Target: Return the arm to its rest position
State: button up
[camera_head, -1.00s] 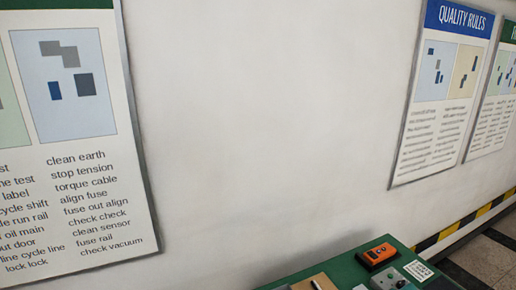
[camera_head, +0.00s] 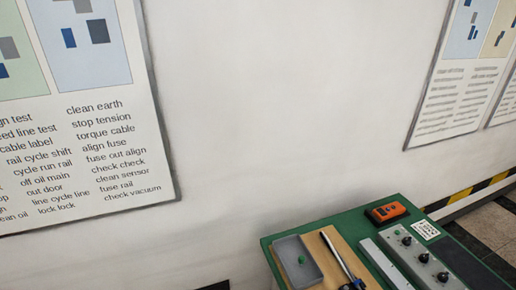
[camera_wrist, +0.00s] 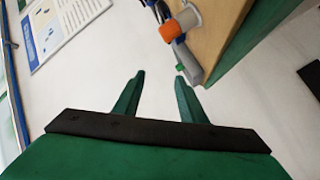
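My gripper (camera_wrist: 159,78) shows in the wrist view, its two green fingers spread apart with nothing between them. Behind the gap is a plain pale surface. My arm and gripper are not in the head view. In the wrist view, a wooden-sided block or bench edge (camera_wrist: 222,35) is close by at the upper right, beyond the right finger. Whether the finger touches anything there I cannot tell.
A green bench (camera_head: 345,219) stands at the lower right in the head view. It carries a grey tray (camera_head: 287,248), a wooden board (camera_head: 345,250), an orange device (camera_head: 386,213) and a control box with knobs (camera_head: 440,277). A white wall with posters (camera_head: 110,150) rises behind.

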jog(key=s+a+f+m+y, duration=0.1)
jog(key=s+a+m+y, duration=0.1)
jog(key=s+a, duration=0.5)
jog(key=s+a+f+m+g+y, duration=0.1)
jog(key=s+a+m, duration=0.3)
jog(key=s+a, duration=0.4)
jog(key=s+f+y, duration=0.1)
jog(key=s, duration=0.6)
jog(key=shift+m+y, duration=0.3)
